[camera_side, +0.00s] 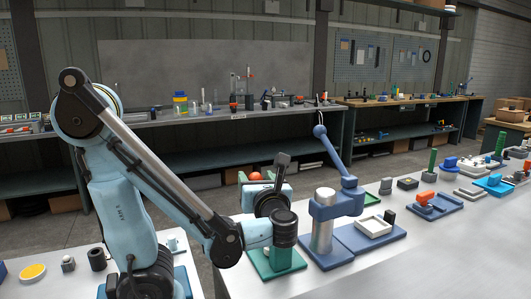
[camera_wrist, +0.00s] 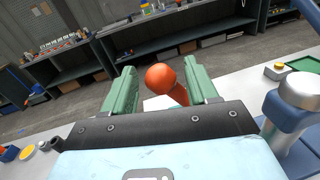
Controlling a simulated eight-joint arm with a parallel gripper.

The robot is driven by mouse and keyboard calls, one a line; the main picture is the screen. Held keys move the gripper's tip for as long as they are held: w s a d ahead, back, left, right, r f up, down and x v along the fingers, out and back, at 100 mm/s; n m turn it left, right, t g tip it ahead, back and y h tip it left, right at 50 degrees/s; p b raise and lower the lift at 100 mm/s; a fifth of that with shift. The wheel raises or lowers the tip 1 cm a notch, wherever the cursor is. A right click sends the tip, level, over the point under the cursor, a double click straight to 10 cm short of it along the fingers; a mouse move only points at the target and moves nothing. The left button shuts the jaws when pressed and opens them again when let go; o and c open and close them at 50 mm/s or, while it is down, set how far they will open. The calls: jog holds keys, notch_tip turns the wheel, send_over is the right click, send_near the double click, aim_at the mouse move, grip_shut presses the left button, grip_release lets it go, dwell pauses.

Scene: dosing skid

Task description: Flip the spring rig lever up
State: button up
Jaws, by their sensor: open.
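An orange ball knob (camera_wrist: 160,77) on a short orange stem shows in the wrist view; it looks like the lever's end. The stem runs down to the right and its lower part is hidden by my gripper. In the side view the knob (camera_side: 255,176) shows just beyond my wrist. My gripper (camera_wrist: 158,84) is open, with its two green fingers on either side of the knob. A green base (camera_side: 268,269) sits below my wrist, partly hidden.
A blue press with a raised ball-ended handle (camera_side: 335,155) stands close to the right of my gripper. Several small fixtures line the bench to the right. A back bench (camera_side: 200,116) stands across the aisle.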

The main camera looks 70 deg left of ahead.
jog(key=shift+w+a, duration=0.15)
jog(key=shift+a, duration=0.65)
jog(key=shift+w+a, duration=0.1)
jog(key=shift+a, duration=0.65)
grip_shut()
